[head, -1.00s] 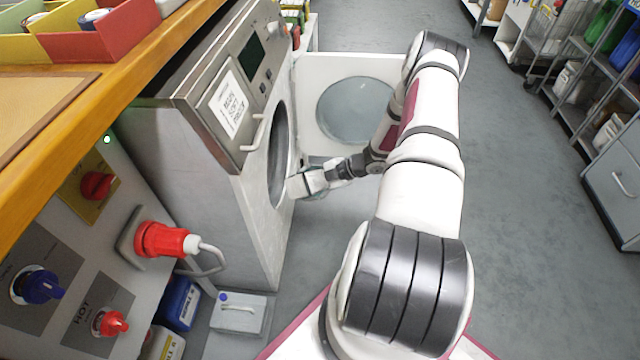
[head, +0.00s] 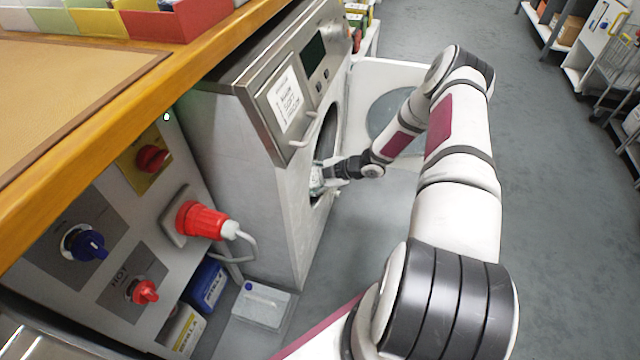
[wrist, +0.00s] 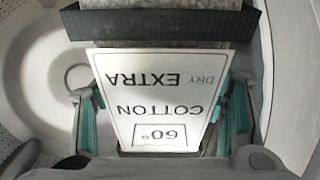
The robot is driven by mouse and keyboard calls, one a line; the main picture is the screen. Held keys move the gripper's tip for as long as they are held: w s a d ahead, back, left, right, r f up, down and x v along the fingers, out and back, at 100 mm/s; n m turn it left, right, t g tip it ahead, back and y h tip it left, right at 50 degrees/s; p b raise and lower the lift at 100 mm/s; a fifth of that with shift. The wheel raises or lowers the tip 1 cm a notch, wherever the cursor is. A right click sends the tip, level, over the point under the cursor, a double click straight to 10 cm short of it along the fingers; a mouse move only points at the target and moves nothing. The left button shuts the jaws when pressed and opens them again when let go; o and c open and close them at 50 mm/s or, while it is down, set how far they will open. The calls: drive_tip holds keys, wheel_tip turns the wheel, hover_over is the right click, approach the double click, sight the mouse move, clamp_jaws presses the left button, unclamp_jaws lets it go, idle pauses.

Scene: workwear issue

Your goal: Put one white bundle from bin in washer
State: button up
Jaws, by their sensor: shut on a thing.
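The washer (head: 240,160) is a grey front-loading machine; its round door (head: 385,110) stands open. My gripper (head: 322,176) is at the door opening, reaching into it. In the wrist view, its teal-padded fingers (wrist: 163,120) are on either side of a white bundle (wrist: 165,42) and shut on it. The bundle has a dark band and a white card reading "60° COTTON EXTRA DRY", upside down. The pale drum (wrist: 38,65) with small holes surrounds it. In the head view, the washer's front edge partly hides the bundle. The bin is not clearly in view.
A wooden-edged counter (head: 120,130) runs along the left, above a panel with a red plug (head: 200,220) and knobs. Containers (head: 205,285) stand low beside the washer. The open door is close to my arm.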

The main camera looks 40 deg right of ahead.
drive_tip(key=w+a+b, duration=0.4)
drive_tip(key=w+a, duration=0.4)
drive_tip(key=w, duration=0.2)
drive_tip(key=shift+w+a, duration=0.15)
drive_tip(key=shift+w, duration=0.2)
drive_tip(key=o, duration=1.5)
drive_tip(key=v, duration=1.2)
